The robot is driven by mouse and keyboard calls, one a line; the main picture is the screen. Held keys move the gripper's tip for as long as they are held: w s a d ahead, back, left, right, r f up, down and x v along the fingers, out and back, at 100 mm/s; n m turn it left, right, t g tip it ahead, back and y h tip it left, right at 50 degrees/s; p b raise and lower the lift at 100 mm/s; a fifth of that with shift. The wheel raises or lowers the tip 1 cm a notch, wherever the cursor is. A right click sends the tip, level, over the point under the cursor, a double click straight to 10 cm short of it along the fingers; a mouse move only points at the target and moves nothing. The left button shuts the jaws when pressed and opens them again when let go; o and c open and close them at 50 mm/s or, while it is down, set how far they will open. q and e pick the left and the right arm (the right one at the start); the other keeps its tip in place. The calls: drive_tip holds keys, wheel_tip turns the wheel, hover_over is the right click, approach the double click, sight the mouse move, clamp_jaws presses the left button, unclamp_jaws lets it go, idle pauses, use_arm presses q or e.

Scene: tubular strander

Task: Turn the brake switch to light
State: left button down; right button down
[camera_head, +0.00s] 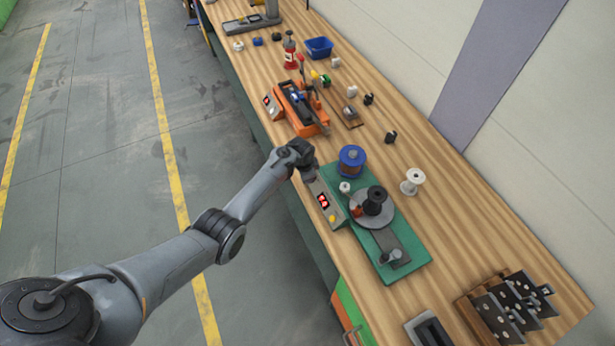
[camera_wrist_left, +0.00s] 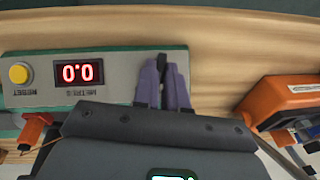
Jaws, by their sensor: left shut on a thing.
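The green strander machine (camera_head: 388,255) stands on the bench with a grey control panel (camera_head: 325,203) along its near side. My left gripper (camera_head: 308,174) is at the panel's far end. Its purple fingers (camera_wrist_left: 163,80) are shut on a small dark switch lever (camera_wrist_left: 163,62), mostly hidden between them. The switch's labels are not visible, so its setting cannot be read. My right gripper is not in view.
A blue spool (camera_head: 352,160) and a white spool (camera_head: 412,181) stand near the machine. An orange machine (camera_head: 299,107) is farther along the bench, close to my left gripper in the wrist view (camera_wrist_left: 285,100). A rack of dark plates (camera_head: 510,302) stands at the bench's near end.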

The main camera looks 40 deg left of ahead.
use_arm(q)
drive_tip(key=shift+s+a+f+n+g+h, duration=0.2)
drive_tip(key=shift+f+n+g+h, duration=0.25)
drive_tip(key=shift+n, duration=0.35)
drive_tip(key=c, duration=1.4)
unclamp_jaws()
drive_tip(key=shift+b, duration=0.3)
drive_tip(key=shift+o, duration=1.1)
drive_tip(key=shift+w+a+r, duration=0.1)
drive_tip(key=shift+w+a, duration=0.05)
drive_tip(key=shift+w, duration=0.1)
drive_tip(key=shift+d, duration=0.2)
drive_tip(key=shift+r, duration=0.15)
